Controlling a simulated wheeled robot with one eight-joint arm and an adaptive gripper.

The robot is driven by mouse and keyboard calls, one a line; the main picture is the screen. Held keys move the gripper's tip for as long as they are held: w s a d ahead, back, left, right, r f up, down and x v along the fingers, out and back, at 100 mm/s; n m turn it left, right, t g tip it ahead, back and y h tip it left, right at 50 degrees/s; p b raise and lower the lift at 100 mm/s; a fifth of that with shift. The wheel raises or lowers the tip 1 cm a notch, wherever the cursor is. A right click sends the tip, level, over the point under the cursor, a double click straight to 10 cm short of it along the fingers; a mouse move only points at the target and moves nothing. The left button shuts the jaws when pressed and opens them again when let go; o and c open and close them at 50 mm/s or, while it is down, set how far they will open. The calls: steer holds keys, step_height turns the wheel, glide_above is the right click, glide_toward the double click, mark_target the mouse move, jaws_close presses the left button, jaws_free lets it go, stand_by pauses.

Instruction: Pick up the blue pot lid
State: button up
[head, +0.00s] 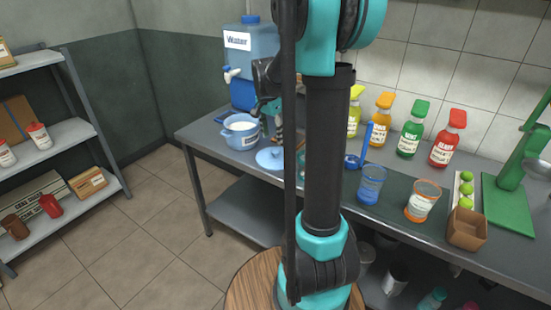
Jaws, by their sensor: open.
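The blue pot lid (269,159) is a light blue disc lying on the metal table, just right of the blue pot (240,136). Its right side is close to my arm, which hides part of the table there. My gripper (272,116) is above and behind the lid, near the pot's right side. It is open, and I see nothing between its fingers. My arm column covers part of the gripper's right side.
A blue water dispenser (250,62) stands behind the pot. Several sauce bottles, a blue cup (370,184), an orange-rimmed cup (422,200) and a brown box (467,229) stand on the right. A shelf (50,139) is at left.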

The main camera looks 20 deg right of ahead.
mark_target(275, 151)
steer(key=shift+w+d+f, duration=0.1)
steer(key=shift+d+f, duration=0.1)
steer(key=shift+f, duration=0.9)
steer(key=shift+w+d+f, duration=0.1)
steer(key=shift+d+f, duration=0.1)
steer(key=shift+f, duration=0.95)
steer(key=shift+w+d+f, duration=0.1)
steer(key=shift+d+f, duration=0.1)
steer(key=shift+f, duration=0.9)
steer(key=shift+s, duration=0.1)
jaws_close()
